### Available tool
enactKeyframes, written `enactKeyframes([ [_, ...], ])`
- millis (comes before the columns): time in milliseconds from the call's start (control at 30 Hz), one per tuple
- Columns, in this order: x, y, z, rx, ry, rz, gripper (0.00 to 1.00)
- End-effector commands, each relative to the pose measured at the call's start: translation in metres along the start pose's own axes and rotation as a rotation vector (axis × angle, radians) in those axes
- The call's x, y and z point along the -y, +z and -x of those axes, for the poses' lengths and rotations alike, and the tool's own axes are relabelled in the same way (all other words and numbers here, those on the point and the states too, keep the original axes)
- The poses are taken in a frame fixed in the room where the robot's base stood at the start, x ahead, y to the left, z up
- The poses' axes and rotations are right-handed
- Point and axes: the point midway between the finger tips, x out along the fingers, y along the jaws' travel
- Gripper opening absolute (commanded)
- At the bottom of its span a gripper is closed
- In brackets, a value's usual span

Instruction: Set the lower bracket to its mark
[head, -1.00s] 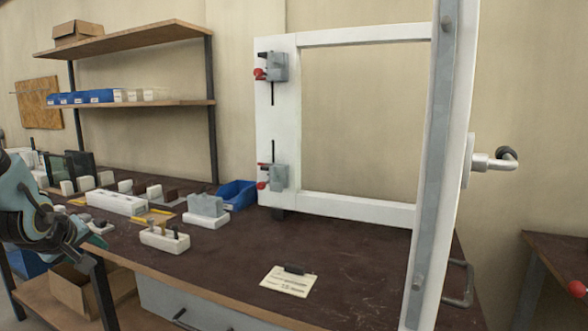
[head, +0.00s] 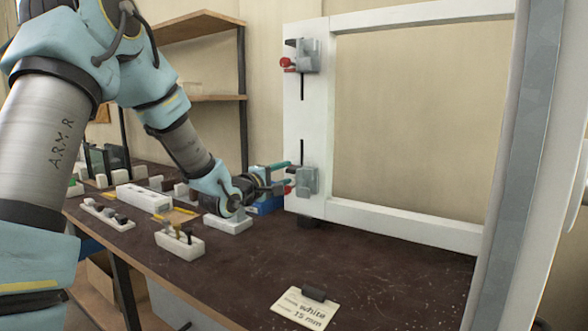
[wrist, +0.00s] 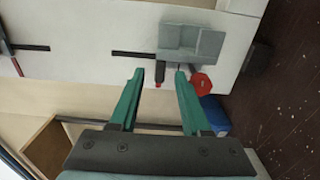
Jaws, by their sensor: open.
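The lower bracket (head: 308,181) is a grey block on the white upright (head: 312,120) at the left of the frame, below a black vertical slot. It also shows in the wrist view (wrist: 190,42), with a red knob (wrist: 201,84) and a dark lever with a red end (wrist: 160,74). My gripper (head: 287,176) is just left of this bracket. Its green fingers (wrist: 159,74) are open. In the wrist view the lever's end appears between the fingertips and the knob beside the right finger; I cannot tell whether they touch. No mark is readable on the upright.
An upper bracket (head: 306,57) with a red knob sits higher on the same upright. A card (head: 304,308) reading "white" and "15 mm" lies on the dark bench (head: 385,270). White holders (head: 180,243) stand left. The bench before the frame is mostly clear.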

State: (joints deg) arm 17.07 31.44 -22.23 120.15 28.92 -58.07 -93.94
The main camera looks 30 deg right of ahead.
Motion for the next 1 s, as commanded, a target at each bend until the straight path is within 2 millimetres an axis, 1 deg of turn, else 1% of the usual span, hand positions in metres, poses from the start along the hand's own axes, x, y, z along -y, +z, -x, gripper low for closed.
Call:
enactKeyframes([
  [33, -0.002, 0.0, -0.01, 0.001, 0.001, 0.0, 0.47],
  [100, -0.001, 0.001, -0.021, 0.001, -0.001, -0.001, 0.47],
  [200, -0.001, 0.0, -0.033, 0.001, 0.0, -0.001, 0.47],
  [300, -0.001, 0.0, -0.041, 0.0, -0.001, -0.001, 0.47],
  [433, 0.0, 0.0, -0.045, -0.001, -0.002, -0.001, 0.47],
  [667, 0.0, -0.001, -0.045, -0.001, -0.002, -0.002, 0.47],
  [1000, 0.0, 0.0, -0.045, -0.001, -0.001, -0.002, 0.09],
])
